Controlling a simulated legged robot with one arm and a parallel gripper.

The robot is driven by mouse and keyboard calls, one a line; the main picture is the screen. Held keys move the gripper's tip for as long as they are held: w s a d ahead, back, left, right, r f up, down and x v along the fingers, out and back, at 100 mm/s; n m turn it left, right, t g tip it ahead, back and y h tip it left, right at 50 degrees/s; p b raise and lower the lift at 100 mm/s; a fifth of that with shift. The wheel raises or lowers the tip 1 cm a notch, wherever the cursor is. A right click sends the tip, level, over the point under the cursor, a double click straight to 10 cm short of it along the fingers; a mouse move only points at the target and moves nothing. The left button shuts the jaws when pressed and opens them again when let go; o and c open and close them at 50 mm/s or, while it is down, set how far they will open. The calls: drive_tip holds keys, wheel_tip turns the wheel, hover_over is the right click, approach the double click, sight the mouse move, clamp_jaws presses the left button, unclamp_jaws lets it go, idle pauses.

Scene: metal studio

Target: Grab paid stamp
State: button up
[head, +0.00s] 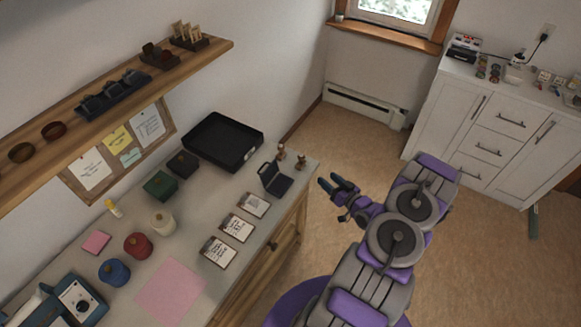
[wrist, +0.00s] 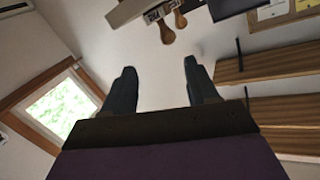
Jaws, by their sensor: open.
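Two small wooden-handled stamps, (head: 281,152) and (head: 300,162), stand at the far right corner of the desk (head: 190,240). I cannot read which one is the paid stamp. An open dark ink pad (head: 275,180) lies just in front of them. My gripper (head: 331,182) is open and empty, past the desk's right edge, to the right of the stamps and apart from them. In the wrist view my gripper (wrist: 160,82) shows two spread fingers with nothing between. The stamps, (wrist: 165,30) and (wrist: 180,18), show upside down at the top there.
Several printed cards (head: 236,228) lie along the desk's right side. A black tray (head: 222,141) stands at the back by the wall. A wooden shelf (head: 120,85) overhangs the desk's left side.

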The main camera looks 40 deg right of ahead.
drive_tip(key=s+a+t, duration=0.1)
drive_tip(key=s+a, duration=0.1)
drive_tip(key=b, duration=0.2)
approach(301, 158)
drive_tip(key=shift+m, duration=0.3)
drive_tip(key=w, duration=0.3)
drive_tip(key=w+f, duration=0.1)
drive_tip(key=w, duration=0.1)
drive_tip(key=shift+w+d, duration=0.1)
drive_tip(key=shift+w, duration=0.05)
drive_tip(key=shift+w+d, duration=0.15)
drive_tip(key=shift+w, duration=0.2)
drive_tip(key=w, duration=0.2)
drive_tip(key=w+f+b, duration=0.1)
drive_tip(key=w, duration=0.1)
drive_tip(key=shift+w+d+b, duration=0.1)
drive_tip(key=shift+w+b, duration=0.1)
drive_tip(key=shift+b, duration=0.1)
drive_tip(key=shift+w+r, duration=0.15)
drive_tip(key=shift+w, duration=0.15)
drive_tip(key=c, duration=1)
